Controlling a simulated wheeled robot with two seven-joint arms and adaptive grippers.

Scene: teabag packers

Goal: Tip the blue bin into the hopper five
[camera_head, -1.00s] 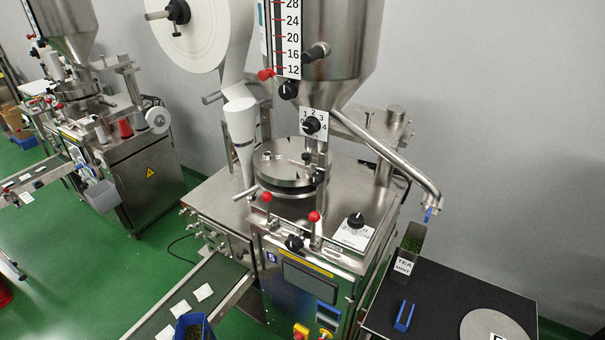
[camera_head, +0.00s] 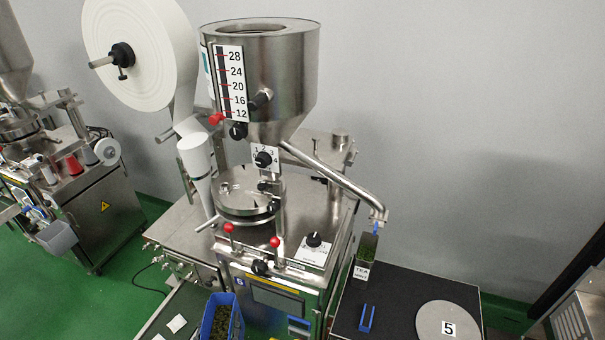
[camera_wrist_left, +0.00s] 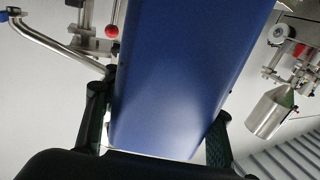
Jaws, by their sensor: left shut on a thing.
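The blue bin (camera_head: 207,320) is at the bottom of the head view, in front of the machine. It is roughly upright and holds dark brown-green loose material. In the left wrist view the bin (camera_wrist_left: 185,70) fills the middle. My left gripper (camera_wrist_left: 158,125) is shut on it, with a dark finger on each side. The steel hopper (camera_head: 285,80) stands atop the machine with a blue 5 tag, with its round top open and a level scale on its side. The bin is apart from the hopper, lower and nearer to me. My right gripper is not in view.
A large white paper roll (camera_head: 150,75) stands left of the hopper. A sloping steel pipe (camera_head: 335,175) runs right to a tea tin (camera_head: 365,262). The black table (camera_head: 400,300) holds a round grey disc (camera_head: 430,325) marked 5 and a blue holder (camera_head: 366,319). Another machine (camera_head: 80,200) stands left.

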